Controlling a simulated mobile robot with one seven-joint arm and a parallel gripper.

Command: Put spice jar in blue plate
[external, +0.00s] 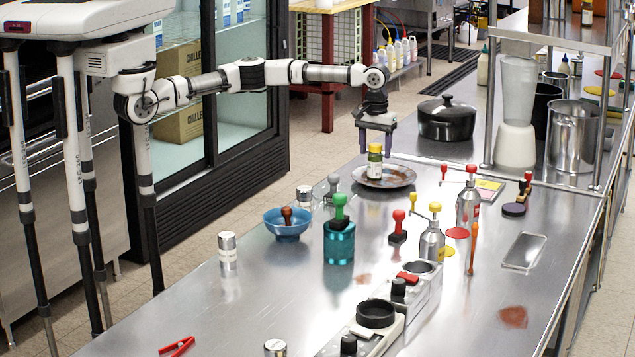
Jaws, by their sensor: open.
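A spice jar (375,166) with a yellow cap and a green and yellow label stands upright on a round, stained metal plate (402,179) near the left edge of the counter. My gripper (376,150) points down just above the jar, its fingers apart around or close to the cap. I cannot tell whether they touch it. A blue, bowl-like dish (275,224) sits nearer the camera, to the left. A brown-handled item (287,215) stands in it. I see no flatter blue plate.
A teal canister (339,246) with a green-handled stamp stands right of the blue dish. Small metal shakers (304,196) and a grey stamp (333,186) stand between dish and plate. A black pot (446,121) stands behind the plate. Pump bottles (432,243) stand to the right.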

